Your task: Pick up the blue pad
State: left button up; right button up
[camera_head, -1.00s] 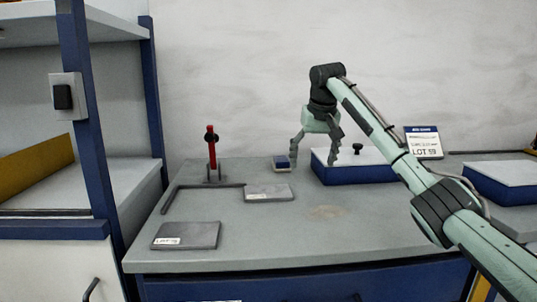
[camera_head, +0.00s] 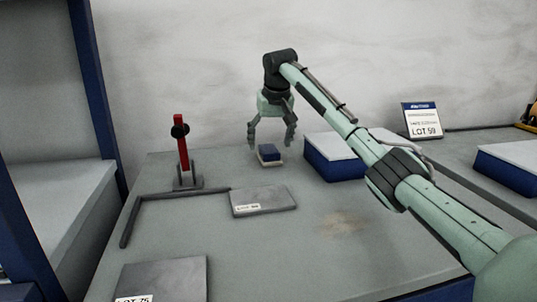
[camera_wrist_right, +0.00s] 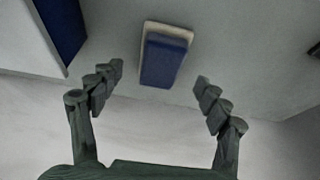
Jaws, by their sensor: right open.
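The blue pad (camera_head: 270,152) rests on a small pale base (camera_head: 270,163) on the grey worktop, left of a blue box with a pale lid. My right gripper (camera_head: 271,146) is open above the pad, with its fingers pointing down. In the right wrist view the blue pad (camera_wrist_right: 163,60) on its pale base (camera_wrist_right: 180,31) lies ahead, between the lines of the two spread fingers (camera_wrist_right: 159,76). Nothing is between the fingers. My left gripper is not in view.
The blue box (camera_head: 335,165) stands right of the pad. A red upright tool (camera_head: 183,157) stands to the left, behind a dark L-shaped bar (camera_head: 160,197). Grey plates (camera_head: 264,200) lie nearer. A LOT 59 sign (camera_head: 421,119) stands at the right. The worktop's middle is clear.

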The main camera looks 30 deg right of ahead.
aim_at(269, 148)
jog(key=x, duration=0.3)
jog(key=shift+w+f, duration=0.1)
jog(key=shift+f, duration=0.15)
jog(key=c, duration=1.3)
jog(key=shift+r, duration=0.1)
jog(key=shift+r, duration=0.1)
notch_tip(269, 148, up, 18)
jog(key=shift+f, duration=0.15)
